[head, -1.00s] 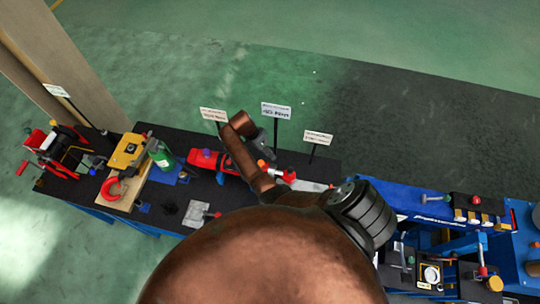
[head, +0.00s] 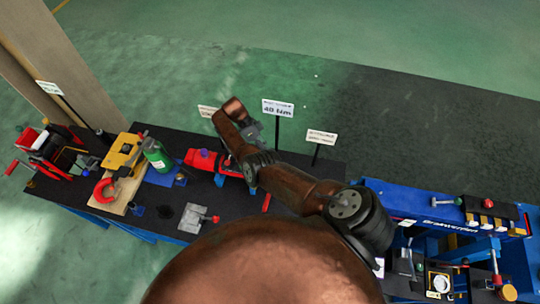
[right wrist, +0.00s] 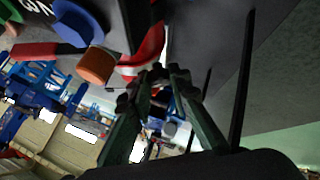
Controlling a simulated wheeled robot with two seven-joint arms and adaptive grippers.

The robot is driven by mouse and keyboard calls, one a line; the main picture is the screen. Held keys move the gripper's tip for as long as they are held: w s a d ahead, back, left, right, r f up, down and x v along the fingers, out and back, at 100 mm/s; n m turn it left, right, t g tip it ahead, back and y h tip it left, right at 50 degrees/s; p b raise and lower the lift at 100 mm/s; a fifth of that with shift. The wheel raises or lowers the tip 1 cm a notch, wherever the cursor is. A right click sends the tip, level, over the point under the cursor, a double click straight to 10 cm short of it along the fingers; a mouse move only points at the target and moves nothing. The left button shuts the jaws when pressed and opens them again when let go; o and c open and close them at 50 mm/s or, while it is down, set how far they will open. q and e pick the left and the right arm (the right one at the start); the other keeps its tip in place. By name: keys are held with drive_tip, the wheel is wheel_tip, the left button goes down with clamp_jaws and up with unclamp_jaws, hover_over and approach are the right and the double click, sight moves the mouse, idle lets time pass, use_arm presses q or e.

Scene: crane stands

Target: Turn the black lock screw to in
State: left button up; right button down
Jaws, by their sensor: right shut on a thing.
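My right arm reaches across the stand from the bottom of the head view, and its gripper (head: 252,133) is beside the sign reading 40 Nm. In the right wrist view the fingers of my right gripper (right wrist: 157,78) close together on a small dark thing at their tips, beside a red body (right wrist: 150,50). It appears to be the black lock screw, but it is mostly hidden between the fingertips, and its setting cannot be read. The red tool body (head: 208,160) lies left of my arm in the head view. My left gripper is out of view.
Sign plates (head: 278,107) and (head: 321,136) stand on thin posts close to my arm. A green bottle (head: 157,156) and a yellow device (head: 122,152) stand left on the black table. A blue bench (head: 405,197) is at the right.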

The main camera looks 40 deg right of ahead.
drive_tip(key=shift+w+d, duration=0.1)
idle(0.4)
drive_tip(key=c, duration=1.8)
unclamp_jaws()
drive_tip(key=shift+o, duration=0.2)
drive_tip(key=shift+r, duration=0.1)
wheel_tip(320, 180, up, 2)
drive_tip(key=shift+r, duration=0.1)
wheel_tip(320, 180, up, 8)
drive_tip(key=shift+f, duration=0.2)
